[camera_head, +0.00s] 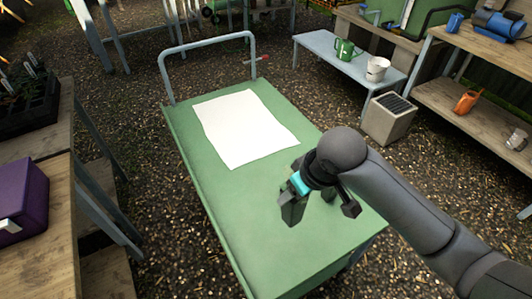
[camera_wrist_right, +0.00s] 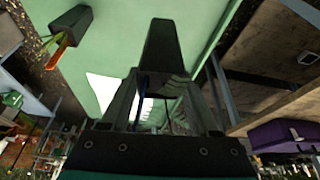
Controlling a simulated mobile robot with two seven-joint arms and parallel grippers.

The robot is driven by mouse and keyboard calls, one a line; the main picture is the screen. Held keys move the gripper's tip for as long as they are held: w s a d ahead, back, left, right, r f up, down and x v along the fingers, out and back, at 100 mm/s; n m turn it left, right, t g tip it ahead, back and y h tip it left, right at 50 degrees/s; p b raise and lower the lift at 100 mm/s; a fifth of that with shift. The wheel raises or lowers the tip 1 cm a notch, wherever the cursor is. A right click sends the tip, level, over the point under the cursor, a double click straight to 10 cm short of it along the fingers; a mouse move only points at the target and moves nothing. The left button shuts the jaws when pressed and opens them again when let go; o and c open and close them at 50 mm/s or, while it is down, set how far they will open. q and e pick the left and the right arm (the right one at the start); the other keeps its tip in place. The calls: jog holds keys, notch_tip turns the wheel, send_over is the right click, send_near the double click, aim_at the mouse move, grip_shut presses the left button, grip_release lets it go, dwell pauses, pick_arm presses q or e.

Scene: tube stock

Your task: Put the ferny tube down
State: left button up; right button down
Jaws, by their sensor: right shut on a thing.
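My right gripper (camera_head: 316,198) reaches in from the right and hangs over the near half of the green trolley top (camera_head: 262,240). Its jaws are shut on the ferny tube, which the arm and gripper mostly hide in the head view. In the right wrist view, pale fronds of the ferny tube (camera_wrist_right: 177,88) show between the dark gripper parts. I cannot tell whether the tube's base touches the trolley top. A white sheet (camera_head: 243,127) lies flat on the far half of the trolley top, beyond the gripper. My left gripper is not in view.
The sheet and the green top around it are clear. A blue-grey push handle (camera_head: 207,42) rises at the trolley's far end. A wooden bench with a black tray (camera_head: 25,98) and a purple box (camera_head: 22,203) stands left. A blue-grey bench (camera_head: 345,62) stands far right.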

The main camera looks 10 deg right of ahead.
jog(key=w+r+n+y, duration=0.1)
jog(key=w+r+n, duration=0.2)
jog(key=w+r, duration=0.3)
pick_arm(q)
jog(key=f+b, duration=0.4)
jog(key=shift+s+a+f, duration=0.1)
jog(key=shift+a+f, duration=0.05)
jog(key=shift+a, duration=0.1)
pick_arm(e)
notch_tip(320, 180, down, 20)
jog(key=shift+w+a+f, duration=0.15)
jog(key=shift+w+f, duration=0.05)
jog(key=shift+w, duration=0.15)
pick_arm(q)
jog(key=shift+b, duration=0.3)
pick_arm(e)
jog(key=shift+c, duration=0.6)
grip_release()
jog(key=shift+f+g, duration=0.15)
jog(key=shift+g, duration=0.15)
pick_arm(q)
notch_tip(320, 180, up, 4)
jog(key=p, duration=0.3)
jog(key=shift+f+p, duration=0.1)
jog(key=shift+p, duration=0.3)
pick_arm(e)
jog(key=v, duration=1.2)
